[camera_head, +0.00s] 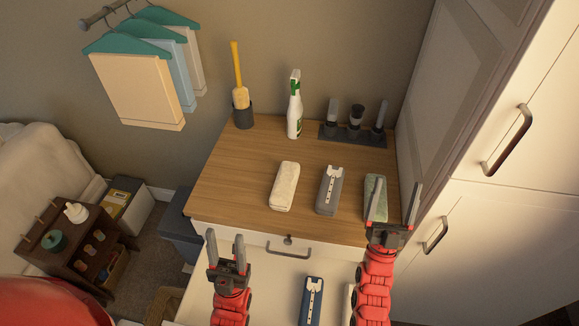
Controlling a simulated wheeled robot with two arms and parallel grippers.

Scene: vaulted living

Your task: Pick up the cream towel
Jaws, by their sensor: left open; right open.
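The cream towel (285,184) lies folded into a long block on the wooden top (228,172) of the cabinet, left of a grey folded item with a white strip. Nothing touches it. My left gripper (226,243) is open and empty, in front of the cabinet, lower and to the left of the towel in the picture. My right gripper (396,198) is open and empty at the right side of the top, well right of the towel. It partly covers a green folded item (374,190).
The grey item (329,192) lies close to the right of the towel. A white bottle (295,108), a brush in a dark holder (243,115) and a dark rack (353,134) stand behind. A navy item (312,299) lies lower in front. A tall cabinet (462,75) bounds the right.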

